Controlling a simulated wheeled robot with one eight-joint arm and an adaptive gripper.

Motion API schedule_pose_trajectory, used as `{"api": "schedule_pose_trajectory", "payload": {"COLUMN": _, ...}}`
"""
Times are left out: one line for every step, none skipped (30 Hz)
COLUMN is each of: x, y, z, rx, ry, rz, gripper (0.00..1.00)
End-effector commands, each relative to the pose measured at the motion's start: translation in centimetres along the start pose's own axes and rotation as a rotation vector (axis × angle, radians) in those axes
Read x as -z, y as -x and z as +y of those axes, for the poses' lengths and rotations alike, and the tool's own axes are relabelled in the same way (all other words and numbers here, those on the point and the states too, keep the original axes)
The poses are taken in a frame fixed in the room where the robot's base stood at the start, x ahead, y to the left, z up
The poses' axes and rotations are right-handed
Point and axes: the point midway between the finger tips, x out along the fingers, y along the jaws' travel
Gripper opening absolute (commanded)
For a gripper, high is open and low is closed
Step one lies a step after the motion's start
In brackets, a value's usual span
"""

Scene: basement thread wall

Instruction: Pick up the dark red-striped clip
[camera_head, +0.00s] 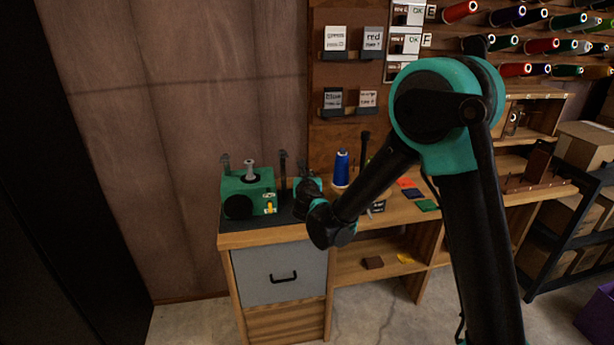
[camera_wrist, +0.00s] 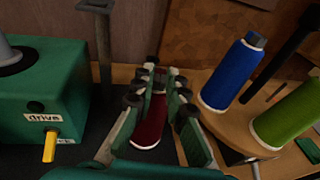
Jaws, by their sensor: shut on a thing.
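In the head view my gripper (camera_head: 307,188) is over the left part of the bench, between the green machine and the blue spool. My arm hides the clip there. I cannot tell whether the clip touches the bench's dark mat.
A green machine (camera_wrist: 38,92) with a yellow switch stands close on the left. A blue spool (camera_wrist: 232,72) and a green spool (camera_wrist: 288,115) stand close on the right. A dark post (camera_wrist: 103,50) rises behind. Thread-spool racks (camera_head: 540,45) fill the wall at the right.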

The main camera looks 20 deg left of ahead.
Motion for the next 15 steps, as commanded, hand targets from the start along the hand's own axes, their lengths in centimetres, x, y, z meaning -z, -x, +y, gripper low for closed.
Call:
{"api": "schedule_pose_trajectory", "payload": {"x": 0.0, "y": 0.0, "z": 0.0, "rx": 0.0, "ry": 0.0, "rz": 0.0, "gripper": 0.03}}
{"api": "schedule_pose_trajectory", "payload": {"x": 0.0, "y": 0.0, "z": 0.0, "rx": 0.0, "ry": 0.0, "rz": 0.0, "gripper": 0.03}}
{"api": "schedule_pose_trajectory", "payload": {"x": 0.0, "y": 0.0, "z": 0.0, "rx": 0.0, "ry": 0.0, "rz": 0.0, "gripper": 0.03}}
{"api": "schedule_pose_trajectory", "payload": {"x": 0.0, "y": 0.0, "z": 0.0, "rx": 0.0, "ry": 0.0, "rz": 0.0, "gripper": 0.03}}
{"api": "schedule_pose_trajectory", "payload": {"x": 0.0, "y": 0.0, "z": 0.0, "rx": 0.0, "ry": 0.0, "rz": 0.0, "gripper": 0.03}}
{"api": "schedule_pose_trajectory", "payload": {"x": 0.0, "y": 0.0, "z": 0.0, "rx": 0.0, "ry": 0.0, "rz": 0.0, "gripper": 0.03}}
{"api": "schedule_pose_trajectory", "payload": {"x": 0.0, "y": 0.0, "z": 0.0, "rx": 0.0, "ry": 0.0, "rz": 0.0, "gripper": 0.03}}
{"api": "schedule_pose_trajectory", "payload": {"x": -0.1, "y": 0.0, "z": 0.0, "rx": 0.0, "ry": 0.0, "rz": 0.0, "gripper": 0.03}}
{"api": "schedule_pose_trajectory", "payload": {"x": -0.1, "y": 0.0, "z": 0.0, "rx": 0.0, "ry": 0.0, "rz": 0.0, "gripper": 0.03}}
{"api": "schedule_pose_trajectory", "payload": {"x": -0.2, "y": 0.0, "z": 0.0, "rx": 0.0, "ry": 0.0, "rz": 0.0, "gripper": 0.03}}
{"api": "schedule_pose_trajectory", "payload": {"x": -0.3, "y": 0.1, "z": 0.0, "rx": 0.0, "ry": 0.0, "rz": 0.0, "gripper": 0.03}}
{"api": "schedule_pose_trajectory", "payload": {"x": -0.5, "y": 0.1, "z": 0.0, "rx": 0.0, "ry": 0.0, "rz": 0.0, "gripper": 0.03}}
{"api": "schedule_pose_trajectory", "payload": {"x": -0.7, "y": 0.1, "z": 0.0, "rx": 0.0, "ry": 0.0, "rz": 0.0, "gripper": 0.03}}
{"api": "schedule_pose_trajectory", "payload": {"x": -0.9, "y": 0.2, "z": 0.0, "rx": 0.0, "ry": 0.0, "rz": 0.0, "gripper": 0.03}}
{"api": "schedule_pose_trajectory", "payload": {"x": -1.3, "y": 0.3, "z": 0.0, "rx": 0.0, "ry": 0.0, "rz": 0.0, "gripper": 0.03}}
